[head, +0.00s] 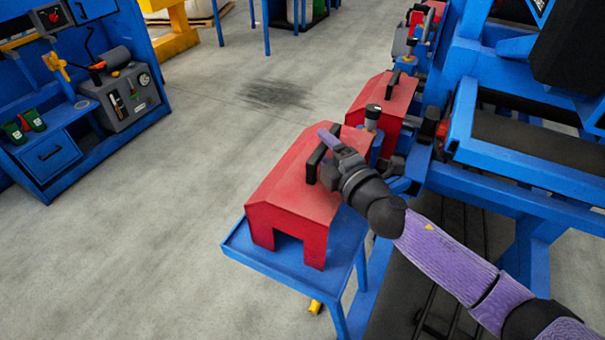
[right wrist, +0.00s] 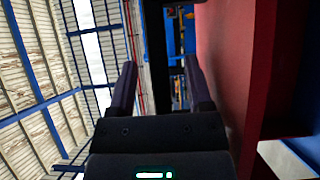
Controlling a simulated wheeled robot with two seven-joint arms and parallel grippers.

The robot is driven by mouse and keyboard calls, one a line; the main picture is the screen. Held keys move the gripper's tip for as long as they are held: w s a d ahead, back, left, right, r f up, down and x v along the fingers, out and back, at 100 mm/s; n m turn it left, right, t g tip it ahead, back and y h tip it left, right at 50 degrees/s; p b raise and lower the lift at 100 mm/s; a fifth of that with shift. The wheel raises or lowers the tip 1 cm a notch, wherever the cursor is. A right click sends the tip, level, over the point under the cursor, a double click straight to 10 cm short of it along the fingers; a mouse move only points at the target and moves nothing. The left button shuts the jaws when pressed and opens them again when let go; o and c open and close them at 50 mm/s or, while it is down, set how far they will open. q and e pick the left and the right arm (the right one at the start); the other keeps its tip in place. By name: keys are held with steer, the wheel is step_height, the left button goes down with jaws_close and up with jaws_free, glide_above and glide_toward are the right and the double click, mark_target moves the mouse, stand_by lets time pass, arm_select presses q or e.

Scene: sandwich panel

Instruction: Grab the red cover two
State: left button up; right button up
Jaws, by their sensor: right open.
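Two red covers with black handles stand along the blue structure. The near red cover (head: 290,195) sits on a blue table (head: 290,268), upright, with a notch in its front. The far red cover (head: 385,98) stands behind it. I cannot tell from the pictures which is cover two. My right gripper (head: 326,156) is open at the near cover's black handle (head: 314,162). In the right wrist view, the open fingers (right wrist: 162,78) lie either side of a black bar (right wrist: 155,60), which looks like the handle. The cover's red side (right wrist: 228,70) is at the right. My left gripper is out of view.
A blue frame (head: 520,190) with rails stands to the right of the covers. A dark-topped post (head: 372,118) rises between the two covers. A blue workbench (head: 60,150) with a grey toolbox (head: 125,98) stands at the left. The floor between is clear.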

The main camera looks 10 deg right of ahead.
steer(key=shift+w+a, duration=0.3)
steer(key=shift+w, duration=0.3)
jaws_close()
stand_by(0.9)
